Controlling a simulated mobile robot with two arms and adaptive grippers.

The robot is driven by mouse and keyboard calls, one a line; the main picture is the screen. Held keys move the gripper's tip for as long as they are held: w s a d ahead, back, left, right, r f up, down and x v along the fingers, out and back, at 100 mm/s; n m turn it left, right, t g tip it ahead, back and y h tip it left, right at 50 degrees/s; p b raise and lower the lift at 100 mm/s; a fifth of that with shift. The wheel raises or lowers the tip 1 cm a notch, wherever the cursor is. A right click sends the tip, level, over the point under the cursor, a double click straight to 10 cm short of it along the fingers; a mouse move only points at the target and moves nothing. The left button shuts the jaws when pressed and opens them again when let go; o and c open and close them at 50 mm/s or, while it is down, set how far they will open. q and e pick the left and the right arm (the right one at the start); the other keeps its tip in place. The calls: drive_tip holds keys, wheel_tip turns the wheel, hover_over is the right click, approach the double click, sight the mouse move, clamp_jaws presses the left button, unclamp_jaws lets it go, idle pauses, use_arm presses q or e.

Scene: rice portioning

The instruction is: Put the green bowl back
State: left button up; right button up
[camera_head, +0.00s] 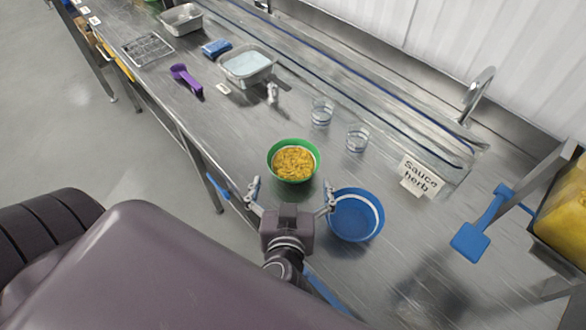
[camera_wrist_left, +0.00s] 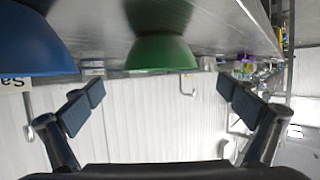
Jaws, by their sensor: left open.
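The green bowl (camera_head: 274,173) stands upright on the steel counter and holds yellow pasta-like food. It also shows in the left wrist view (camera_wrist_left: 160,54), upside down in the picture, between the finger lines. My left gripper (camera_head: 291,188) is open. Its fingers are spread just on the near side of the green bowl, with nothing seen between the pads. In the left wrist view the open fingers (camera_wrist_left: 155,105) point towards the bowl, which looks apart from them. My right gripper is not in view.
A blue bowl (camera_head: 348,232) stands close to the gripper's right finger. Two clear glasses (camera_head: 357,138) and a "Sauce herb" sign (camera_head: 420,177) stand farther back. A metal tray (camera_head: 247,80), purple scoop (camera_head: 186,79) and blue sponge (camera_head: 217,47) are farther left. A blue-handled tool (camera_head: 478,234) is right.

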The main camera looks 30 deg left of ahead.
use_arm(q)
drive_tip(key=shift+v, duration=1.55)
